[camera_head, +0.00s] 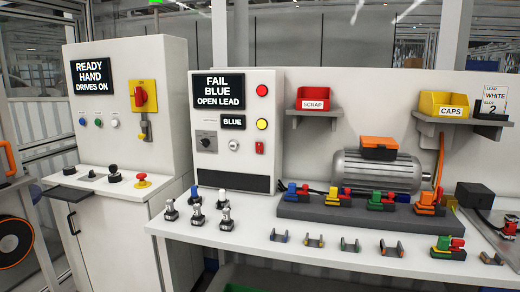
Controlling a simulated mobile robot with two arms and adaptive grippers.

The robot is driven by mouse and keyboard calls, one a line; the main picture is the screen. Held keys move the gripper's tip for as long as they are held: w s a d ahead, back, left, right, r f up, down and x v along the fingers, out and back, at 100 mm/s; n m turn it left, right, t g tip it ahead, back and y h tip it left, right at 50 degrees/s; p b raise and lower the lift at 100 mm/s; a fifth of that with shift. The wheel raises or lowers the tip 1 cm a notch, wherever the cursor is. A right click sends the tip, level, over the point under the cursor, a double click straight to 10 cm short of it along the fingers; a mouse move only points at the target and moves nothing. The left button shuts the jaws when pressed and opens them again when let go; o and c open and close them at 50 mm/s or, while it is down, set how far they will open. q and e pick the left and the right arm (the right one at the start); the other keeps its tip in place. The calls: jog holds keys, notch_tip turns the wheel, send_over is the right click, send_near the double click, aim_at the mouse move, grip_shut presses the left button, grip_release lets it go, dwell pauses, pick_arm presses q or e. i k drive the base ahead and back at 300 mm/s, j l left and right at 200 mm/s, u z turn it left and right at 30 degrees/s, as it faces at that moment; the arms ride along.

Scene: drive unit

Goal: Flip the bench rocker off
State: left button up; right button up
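A small red rocker-like switch (259,147) sits on the front of the white test panel (262,103), at the lower right of its controls. It is too small to tell which side is pressed. The panel display (218,91) reads "FAIL BLUE OPEN LEAD", and a smaller display (233,122) reads "BLUE". A black rotary knob (207,141) and a small round white control (234,145) are left of the red switch. A red lamp or button (262,90) and a yellow one (262,124) are above it. Neither of my grippers is in view.
Left of the panel stands a white cabinet (164,58) reading "READY HAND DRIVES ON", with a red-and-yellow switch (139,96) and a sloped console. Several plungers (196,196) stand on the bench (300,256) before the panel. Coloured connectors (381,200) and a motor (368,170) are right.

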aim_at(259, 145)
jog(key=i, duration=1.65)
jog(key=k+l+z, duration=0.15)
jog(key=k+z, duration=0.3)
jog(key=k, duration=0.25)
jog(key=i, duration=0.5)
